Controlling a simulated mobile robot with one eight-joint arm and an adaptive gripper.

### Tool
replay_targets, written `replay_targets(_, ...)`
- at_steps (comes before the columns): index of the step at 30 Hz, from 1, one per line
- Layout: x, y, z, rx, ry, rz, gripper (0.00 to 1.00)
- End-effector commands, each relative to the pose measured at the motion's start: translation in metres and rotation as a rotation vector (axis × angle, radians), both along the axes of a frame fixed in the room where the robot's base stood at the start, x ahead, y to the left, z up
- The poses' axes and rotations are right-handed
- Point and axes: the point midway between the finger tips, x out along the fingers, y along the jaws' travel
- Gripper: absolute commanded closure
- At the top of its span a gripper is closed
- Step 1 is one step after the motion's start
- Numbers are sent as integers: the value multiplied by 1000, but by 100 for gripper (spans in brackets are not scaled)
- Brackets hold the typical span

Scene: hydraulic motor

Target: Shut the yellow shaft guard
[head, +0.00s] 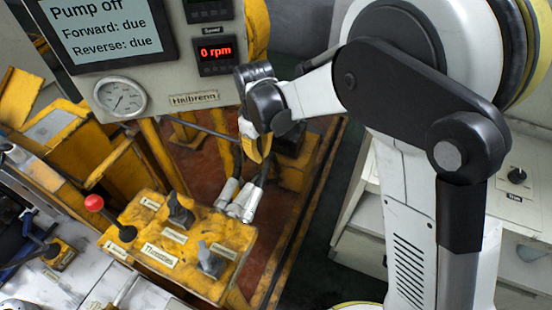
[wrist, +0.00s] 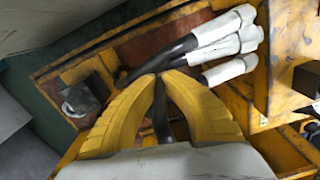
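Several worn yellow covers stand at the left of the head view, and I cannot tell for sure which one is the shaft guard. A tilted yellow plate (head: 18,95) sticks up at the far left edge; a larger yellow housing (head: 120,178) stands below the display panel. My gripper (head: 262,158) hangs right of these, behind the control box, apart from them. In the wrist view its two ribbed yellow fingers (wrist: 160,76) come together at the tips. Nothing is clearly held; a black hose shows behind the fingers.
A yellow control box (head: 190,245) with a red-knobbed lever (head: 94,203) stands in front. The display panel (head: 165,90) with a gauge hangs above. White-ended hoses (wrist: 222,42) lie close ahead of my fingers. A white cabinet (head: 355,235) is at right.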

Motion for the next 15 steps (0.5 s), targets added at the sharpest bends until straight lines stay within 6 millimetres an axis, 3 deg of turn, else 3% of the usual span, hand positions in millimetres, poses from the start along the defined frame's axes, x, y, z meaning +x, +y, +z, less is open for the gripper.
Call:
replay_targets(14,4,10,1,5,-3,1,100)
replay_targets(15,4,10,1,5,-4,2,81)
